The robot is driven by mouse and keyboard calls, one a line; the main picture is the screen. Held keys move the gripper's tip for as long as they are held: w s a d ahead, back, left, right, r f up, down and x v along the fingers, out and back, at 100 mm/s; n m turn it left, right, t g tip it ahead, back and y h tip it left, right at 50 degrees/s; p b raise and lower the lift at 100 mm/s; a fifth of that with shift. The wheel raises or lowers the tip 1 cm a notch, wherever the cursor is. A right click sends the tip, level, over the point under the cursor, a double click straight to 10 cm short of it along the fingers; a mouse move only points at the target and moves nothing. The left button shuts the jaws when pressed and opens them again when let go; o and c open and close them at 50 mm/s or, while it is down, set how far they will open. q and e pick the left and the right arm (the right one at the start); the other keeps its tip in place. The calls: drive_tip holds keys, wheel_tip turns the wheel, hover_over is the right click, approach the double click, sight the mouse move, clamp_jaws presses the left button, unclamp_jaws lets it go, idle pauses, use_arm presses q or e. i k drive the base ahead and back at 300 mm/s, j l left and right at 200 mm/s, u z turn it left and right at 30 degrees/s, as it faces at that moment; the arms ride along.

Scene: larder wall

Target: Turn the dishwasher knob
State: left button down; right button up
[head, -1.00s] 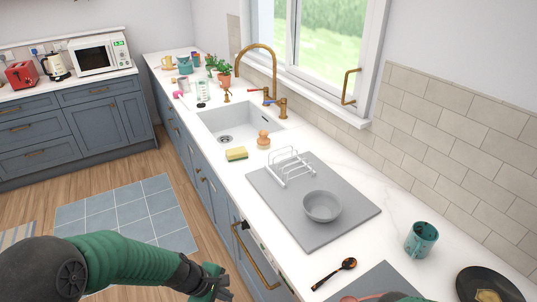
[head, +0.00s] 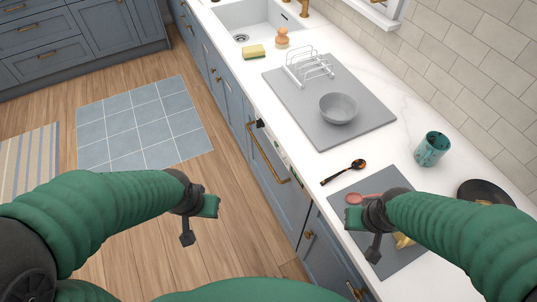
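The dishwasher (head: 262,165) is built into the blue counter front below the worktop, with a brass bar handle (head: 266,155). A small black knob (head: 260,123) sits at the far end of its pale control strip (head: 285,157). My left gripper (head: 199,222) is open and empty above the wooden floor, left of the dishwasher and well apart from the knob. My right gripper (head: 364,233) is open and empty above the near part of the counter, over a grey mat (head: 405,258). Neither gripper touches the dishwasher.
The floor in front of the dishwasher is clear, with a blue rug (head: 143,125) farther left.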

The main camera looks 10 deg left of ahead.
sight(260, 123)
drive_tip(key=i+j+u, duration=0.15)
drive_tip(key=j+u, duration=0.3)
drive_tip(key=i+j+u, duration=0.25)
drive_tip(key=u, duration=0.2)
drive_tip(key=j, duration=0.1)
